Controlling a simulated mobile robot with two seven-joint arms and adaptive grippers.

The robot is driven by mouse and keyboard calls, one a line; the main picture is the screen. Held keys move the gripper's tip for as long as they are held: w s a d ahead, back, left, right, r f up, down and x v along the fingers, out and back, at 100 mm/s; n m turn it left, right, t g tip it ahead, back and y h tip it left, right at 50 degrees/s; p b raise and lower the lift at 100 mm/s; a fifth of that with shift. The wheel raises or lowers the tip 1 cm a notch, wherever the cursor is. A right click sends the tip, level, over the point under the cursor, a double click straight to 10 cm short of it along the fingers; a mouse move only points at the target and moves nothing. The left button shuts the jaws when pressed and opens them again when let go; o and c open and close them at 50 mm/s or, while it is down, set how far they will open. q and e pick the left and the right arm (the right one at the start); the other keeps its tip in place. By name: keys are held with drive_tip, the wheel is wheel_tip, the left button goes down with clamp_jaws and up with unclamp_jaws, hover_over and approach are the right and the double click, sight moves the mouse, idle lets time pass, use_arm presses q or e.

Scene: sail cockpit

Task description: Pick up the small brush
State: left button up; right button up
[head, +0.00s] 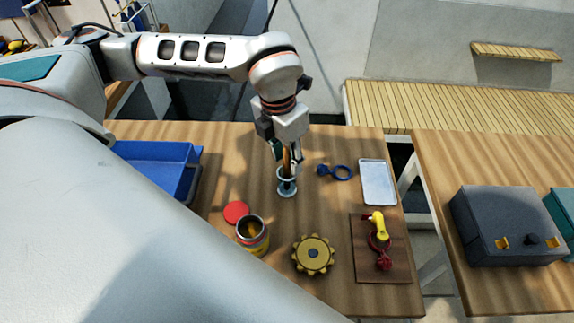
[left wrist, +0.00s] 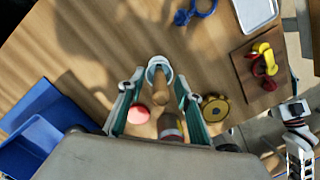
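The small brush stands upright, its brown wooden handle (head: 286,160) rising from a pale blue-grey holder (head: 287,188) on the wooden table. My left gripper (head: 287,152) is above the holder, pointing down, with its fingers on either side of the handle. In the left wrist view the handle (left wrist: 160,92) shows between the two spread fingers (left wrist: 158,105), with gaps on both sides. The holder's rim (left wrist: 159,66) shows around the brush. The bristles are hidden. White and black parts at the right edge of the left wrist view may be my right arm; its fingers cannot be made out.
Near the holder are a red lid (head: 236,212), an open can (head: 252,236), a yellow gear (head: 313,255) and a blue ring-shaped item (head: 340,172). A blue bin (head: 155,165), metal tray (head: 378,182), board (head: 362,268) with red and yellow parts, and grey case (head: 505,226) stand farther off.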

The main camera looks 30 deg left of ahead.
use_arm(q)
clamp_jaws()
drive_tip(key=shift+r, duration=0.1)
